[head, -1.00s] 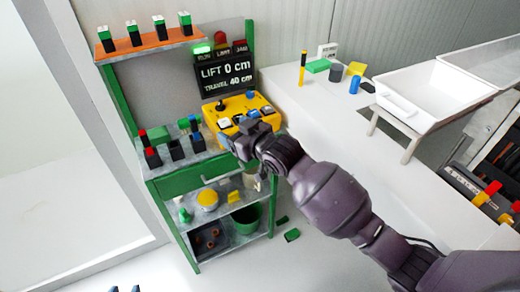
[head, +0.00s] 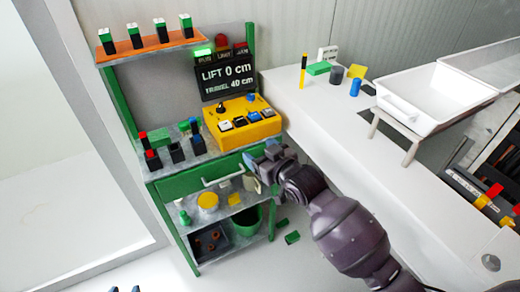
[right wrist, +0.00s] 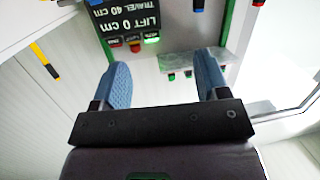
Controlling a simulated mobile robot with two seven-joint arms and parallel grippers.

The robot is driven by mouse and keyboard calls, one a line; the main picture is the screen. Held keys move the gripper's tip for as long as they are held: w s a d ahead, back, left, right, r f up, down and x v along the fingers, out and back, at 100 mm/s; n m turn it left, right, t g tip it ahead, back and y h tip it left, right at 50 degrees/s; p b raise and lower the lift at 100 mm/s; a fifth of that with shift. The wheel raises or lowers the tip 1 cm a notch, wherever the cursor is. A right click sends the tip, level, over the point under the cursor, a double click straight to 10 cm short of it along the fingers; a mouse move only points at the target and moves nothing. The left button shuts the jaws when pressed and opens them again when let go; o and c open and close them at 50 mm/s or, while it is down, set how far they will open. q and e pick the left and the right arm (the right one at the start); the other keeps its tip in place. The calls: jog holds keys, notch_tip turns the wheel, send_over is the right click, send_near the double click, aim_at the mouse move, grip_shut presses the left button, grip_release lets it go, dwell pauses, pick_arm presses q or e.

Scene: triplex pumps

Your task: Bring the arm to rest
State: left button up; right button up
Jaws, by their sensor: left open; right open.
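My right arm comes in from the lower right of the head view. Its gripper (head: 262,158) is in front of the green cabinet's drawer, just below the yellow control box (head: 240,120). In the right wrist view the two blue fingers (right wrist: 160,85) stand wide apart with nothing between them. The box carries a row of buttons and a small lever, and no finger covers them. Behind it a black display (head: 226,76) reads LIFT 0 cm, TRAVEL 40 cm, with a lit green lamp (head: 202,52) above.
The green cabinet (head: 190,180) has a drawer with a pale handle (head: 223,176) close to my gripper. A white counter (head: 330,125) runs along the right, with a white tub (head: 432,97) on a stand. Green blocks (head: 292,237) lie on the floor.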

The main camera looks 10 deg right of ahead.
jog(key=s+d+f+m+g+h, duration=0.1)
jog(key=s+d+f+m+h, duration=0.1)
jog(key=s+d+f, duration=0.7)
jog(key=s+d+f+m+g+h, duration=0.1)
jog(key=s+d+f+m+h, duration=0.2)
jog(key=s+d+f, duration=0.6)
jog(key=s+h, duration=0.2)
jog(key=s, duration=0.5)
jog(key=shift+d, duration=0.3)
